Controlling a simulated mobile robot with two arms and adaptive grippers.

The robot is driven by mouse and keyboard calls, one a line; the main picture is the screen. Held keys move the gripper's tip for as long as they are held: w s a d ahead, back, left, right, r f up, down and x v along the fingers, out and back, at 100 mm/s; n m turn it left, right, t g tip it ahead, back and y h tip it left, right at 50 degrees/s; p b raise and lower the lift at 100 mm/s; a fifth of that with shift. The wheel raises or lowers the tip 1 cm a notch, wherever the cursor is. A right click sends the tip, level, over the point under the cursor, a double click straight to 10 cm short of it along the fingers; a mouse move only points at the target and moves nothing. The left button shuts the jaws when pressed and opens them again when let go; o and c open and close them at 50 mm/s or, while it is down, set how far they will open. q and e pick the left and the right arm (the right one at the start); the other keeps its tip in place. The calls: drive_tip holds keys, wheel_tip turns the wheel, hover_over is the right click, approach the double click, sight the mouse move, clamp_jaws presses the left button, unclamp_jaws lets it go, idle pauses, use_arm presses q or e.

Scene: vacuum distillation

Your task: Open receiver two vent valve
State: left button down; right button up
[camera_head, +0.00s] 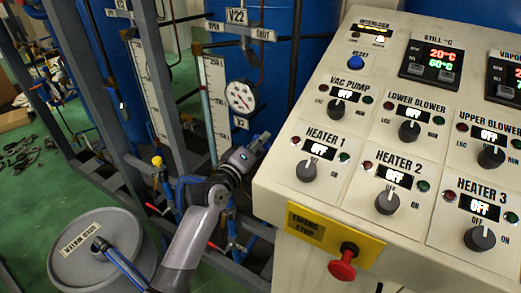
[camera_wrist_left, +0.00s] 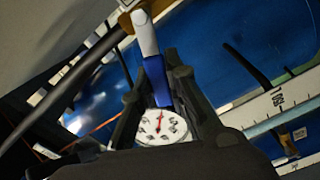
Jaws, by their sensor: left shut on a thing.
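My left gripper (camera_head: 258,146) is below the round dial gauge (camera_head: 241,97), close to the left edge of the control panel. In the left wrist view, the gripper (camera_wrist_left: 153,84) is shut on a blue handle grip (camera_wrist_left: 156,78) on a pale metal lever (camera_wrist_left: 144,33). The lever runs up to a brass-coloured part at the top of that view. I cannot read a label on this valve. Higher in the head view, a valve tag reads V22 (camera_head: 237,16). My right gripper is not in view.
The white control panel (camera_head: 285,200) with knobs and a red emergency stop (camera_head: 342,268) fills the right side. A grey round lid (camera_head: 95,250) is at lower left. Steel frame posts (camera_head: 160,80) and blue tanks (camera_head: 310,20) stand behind. The gauge also shows in the wrist view (camera_wrist_left: 163,127).

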sight(268, 144)
use_arm(q)
drive_tip(key=m, duration=0.1)
drive_tip(key=r+m+p, duration=0.1)
drive_tip(key=d+m, duration=0.1)
drive_tip(key=shift+s+r+m+p, duration=0.3)
drive_tip(key=shift+r+m+p, duration=0.05)
drive_tip(key=shift+r+m, duration=0.05)
drive_tip(key=m, duration=0.1)
drive_tip(key=d+r+m+p, duration=0.1)
drive_tip(key=shift+s+m, duration=0.25)
drive_tip(key=shift+m, duration=0.05)
drive_tip(key=m, duration=0.1)
drive_tip(key=m+p, duration=0.1)
drive_tip(key=d+m, duration=0.1)
drive_tip(key=shift+s+d+r, duration=0.1)
drive_tip(key=shift+s+r, duration=0.15)
drive_tip(key=shift+s, duration=0.15)
drive_tip(key=shift+s+d+m+p, duration=0.15)
drive_tip(key=shift+d+m+p, duration=0.15)
drive_tip(key=shift+m, duration=0.4)
drive_tip(key=shift+s+d+m+p, duration=0.15)
drive_tip(key=shift+d+m+p, duration=0.1)
drive_tip(key=shift+m, duration=0.45)
drive_tip(key=c, duration=1.6)
unclamp_jaws()
drive_tip(key=shift+r, duration=0.1)
drive_tip(key=shift+o, duration=0.2)
drive_tip(key=v, duration=1.2)
